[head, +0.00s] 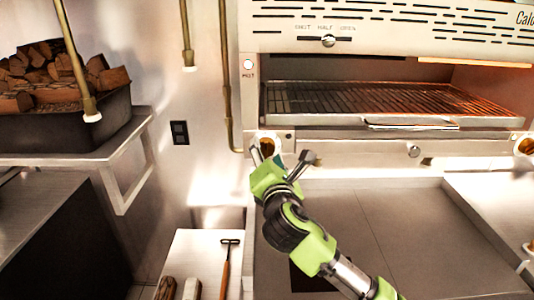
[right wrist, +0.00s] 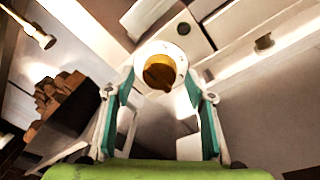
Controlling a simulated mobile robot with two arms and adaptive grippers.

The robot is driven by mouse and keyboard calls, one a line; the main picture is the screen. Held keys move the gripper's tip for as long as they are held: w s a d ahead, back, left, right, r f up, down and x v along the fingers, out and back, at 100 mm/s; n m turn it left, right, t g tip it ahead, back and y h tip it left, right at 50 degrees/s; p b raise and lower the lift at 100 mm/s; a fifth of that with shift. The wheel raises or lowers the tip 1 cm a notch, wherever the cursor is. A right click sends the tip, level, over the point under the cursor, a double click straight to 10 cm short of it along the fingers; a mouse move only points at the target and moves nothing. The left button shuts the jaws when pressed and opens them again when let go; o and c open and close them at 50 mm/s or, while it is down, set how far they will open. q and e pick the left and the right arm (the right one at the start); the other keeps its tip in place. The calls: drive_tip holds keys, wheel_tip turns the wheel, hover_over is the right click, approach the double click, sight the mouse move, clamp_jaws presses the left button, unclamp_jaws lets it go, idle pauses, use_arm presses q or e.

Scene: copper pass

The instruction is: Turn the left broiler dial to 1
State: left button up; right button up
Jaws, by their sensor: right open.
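The left broiler dial (head: 267,144) is a brass-coloured knob on a pale round plate at the lower left of the broiler front. In the right wrist view the knob (right wrist: 160,72) shows large, just beyond and between the fingertips. The markings on its plate are too small to read. My right gripper (head: 283,156) is open in front of the dial and partly covers it. Its two fingers (right wrist: 159,94) stand wide apart with nothing between them; whether they touch the knob I cannot tell. My left gripper is not in view.
The broiler's wire rack (head: 390,98) is above, with a slider (head: 328,40) higher up. A second brass dial (head: 526,146) is at the far right. A box of firewood (head: 70,120) stands on the left shelf. Brass pipes (head: 226,80) hang left of the broiler.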

drive_tip(key=c, duration=1.1)
drive_tip(key=shift+f+m, duration=0.1)
drive_tip(key=shift+m, duration=0.2)
drive_tip(key=m+b, duration=0.1)
drive_tip(key=m, duration=0.1)
drive_tip(key=m+b, duration=0.2)
drive_tip(key=shift+a+f+m+t, duration=0.1)
drive_tip(key=shift+f+m+t, duration=0.05)
drive_tip(key=shift+m+t, duration=0.15)
drive_tip(key=shift+m+t+h+b, duration=0.3)
drive_tip(key=shift+m+b, duration=1.1)
drive_tip(key=shift+m, duration=1)
drive_tip(key=o, duration=1.1)
